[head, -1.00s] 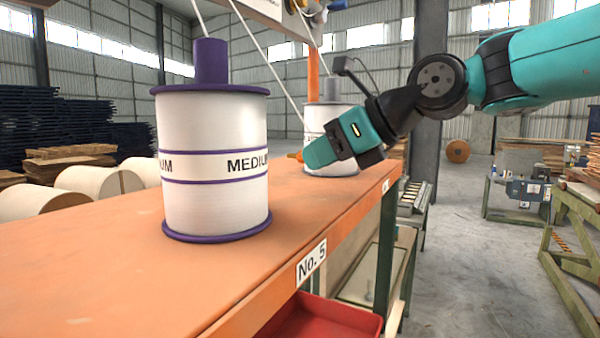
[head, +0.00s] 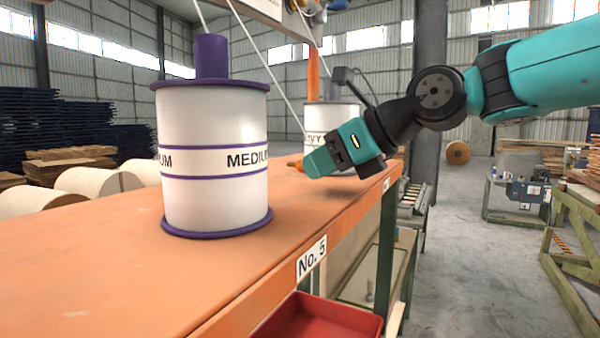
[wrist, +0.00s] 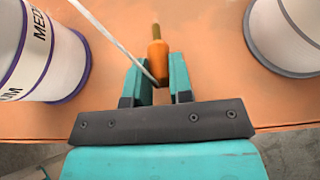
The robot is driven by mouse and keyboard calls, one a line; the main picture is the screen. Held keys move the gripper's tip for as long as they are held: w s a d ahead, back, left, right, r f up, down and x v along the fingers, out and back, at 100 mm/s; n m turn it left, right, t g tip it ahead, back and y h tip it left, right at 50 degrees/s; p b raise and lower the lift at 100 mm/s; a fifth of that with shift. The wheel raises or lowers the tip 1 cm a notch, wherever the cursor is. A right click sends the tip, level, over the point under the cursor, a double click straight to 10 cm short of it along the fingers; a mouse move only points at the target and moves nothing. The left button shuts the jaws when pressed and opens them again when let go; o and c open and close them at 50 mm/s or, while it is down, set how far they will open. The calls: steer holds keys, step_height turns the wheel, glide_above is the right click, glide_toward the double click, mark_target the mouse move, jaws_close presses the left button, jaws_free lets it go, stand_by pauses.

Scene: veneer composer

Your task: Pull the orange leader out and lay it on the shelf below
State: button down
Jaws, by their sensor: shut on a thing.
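In the head view the leader's tip (head: 293,164) pokes out to the left of my gripper (head: 310,164), just above the orange shelf (head: 100,285). A white thread (wrist: 110,38) runs from the upper left down to the leader at the fingers. The leader's near end is hidden between the fingers.
A white spool marked MEDIUM (head: 213,115) with purple rims stands left of my gripper. A grey-rimmed spool (head: 330,118) stands behind it, to the right in the wrist view. A red tray (head: 318,318) lies below the shelf's front edge. The shelf's left front is clear.

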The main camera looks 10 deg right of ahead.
steer(key=shift+f, duration=0.45)
steer(key=c, duration=0.9)
jaws_free()
steer(key=shift+c, duration=0.2)
steer(key=p+v, duration=0.2)
steer(key=v, duration=1.5)
steer(key=shift+d, duration=0.25)
steer(key=shift+s+r, duration=0.1)
